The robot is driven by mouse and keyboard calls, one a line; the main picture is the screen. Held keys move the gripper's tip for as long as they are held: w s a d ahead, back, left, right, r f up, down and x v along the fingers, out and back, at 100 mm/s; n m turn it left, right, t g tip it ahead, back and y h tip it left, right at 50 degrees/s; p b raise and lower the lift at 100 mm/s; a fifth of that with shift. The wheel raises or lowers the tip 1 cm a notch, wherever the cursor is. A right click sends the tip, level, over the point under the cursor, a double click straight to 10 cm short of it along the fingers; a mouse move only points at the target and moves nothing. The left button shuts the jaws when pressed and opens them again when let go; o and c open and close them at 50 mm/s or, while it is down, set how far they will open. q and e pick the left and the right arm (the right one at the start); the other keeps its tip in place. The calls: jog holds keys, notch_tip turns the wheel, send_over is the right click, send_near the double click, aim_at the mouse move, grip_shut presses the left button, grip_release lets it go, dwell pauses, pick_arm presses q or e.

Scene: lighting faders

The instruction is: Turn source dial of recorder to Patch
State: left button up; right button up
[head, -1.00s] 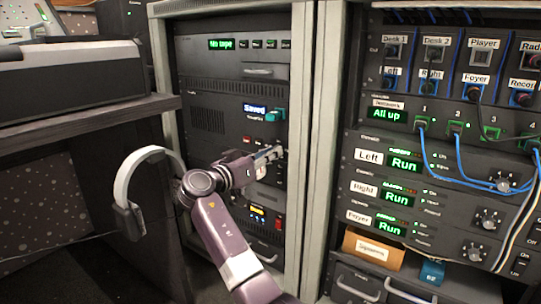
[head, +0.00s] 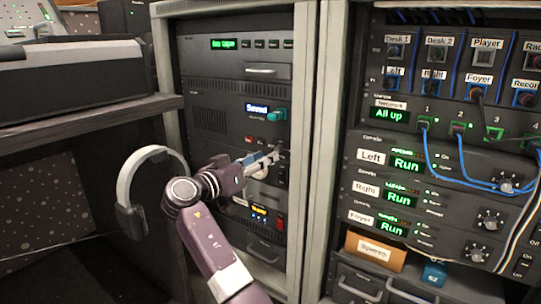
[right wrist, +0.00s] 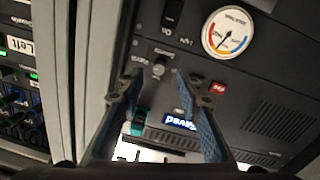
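The left rack holds a unit with a green "No tape" display (head: 223,43) at its top and a blue "Saved" display (head: 257,108) lower down. My right gripper (head: 275,153) reaches the panel below the blue display. In the right wrist view, seen upside down, its two fingers (right wrist: 153,90) are apart with nothing between them. My left gripper is not in view.
Near the knob are a black switch (right wrist: 172,14), a round gauge (right wrist: 228,33), a red button (right wrist: 218,88) and a teal handle (right wrist: 138,122). Headphones (head: 128,190) hang left of my arm. The right rack (head: 372,150) carries blue cables.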

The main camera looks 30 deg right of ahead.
jog(key=v, duration=0.7)
jog(key=shift+a, duration=0.35)
jog(key=shift+s, duration=0.15)
